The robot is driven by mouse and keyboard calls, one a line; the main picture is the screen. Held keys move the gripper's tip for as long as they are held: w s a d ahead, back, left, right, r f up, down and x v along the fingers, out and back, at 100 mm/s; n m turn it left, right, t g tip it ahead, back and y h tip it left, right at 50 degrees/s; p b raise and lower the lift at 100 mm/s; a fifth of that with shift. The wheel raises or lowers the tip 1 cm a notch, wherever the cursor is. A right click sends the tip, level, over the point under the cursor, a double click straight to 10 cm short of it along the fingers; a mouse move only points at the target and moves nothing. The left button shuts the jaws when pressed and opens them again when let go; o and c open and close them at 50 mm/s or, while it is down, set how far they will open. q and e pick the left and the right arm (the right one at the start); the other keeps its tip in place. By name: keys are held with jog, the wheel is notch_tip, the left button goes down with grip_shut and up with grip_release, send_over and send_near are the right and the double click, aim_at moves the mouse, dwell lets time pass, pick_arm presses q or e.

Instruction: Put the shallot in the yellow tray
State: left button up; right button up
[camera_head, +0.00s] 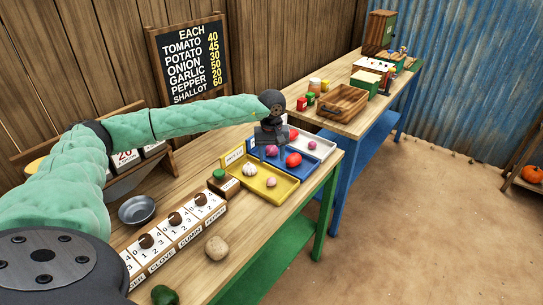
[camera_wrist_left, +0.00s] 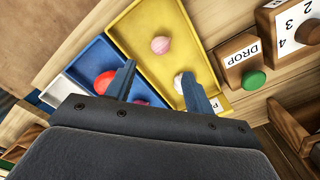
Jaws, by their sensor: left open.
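The yellow tray (camera_head: 283,190) lies nearest on the stall table and also shows in the left wrist view (camera_wrist_left: 140,25). In it are a white garlic-like bulb (camera_head: 249,169) and a pale pink bulb (camera_head: 270,182), apart from each other. The pale pink bulb looks like a shallot, and shows in the wrist view too (camera_wrist_left: 161,45). My left gripper (camera_head: 272,153) is open above the trays, over the yellow and blue trays' shared edge. In the wrist view its fingertips (camera_wrist_left: 158,72) have nothing between them. My right gripper is not in view.
The blue tray (camera_head: 318,157) beside it holds a red vegetable (camera_head: 293,160) and a purple bulb. A white tray (camera_head: 323,147) lies beyond.

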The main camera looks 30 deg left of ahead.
pick_arm(q)
jog(key=shift+r, duration=0.6)
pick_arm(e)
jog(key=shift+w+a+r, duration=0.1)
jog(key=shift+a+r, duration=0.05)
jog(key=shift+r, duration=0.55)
pick_arm(q)
jog(key=shift+r, duration=0.1)
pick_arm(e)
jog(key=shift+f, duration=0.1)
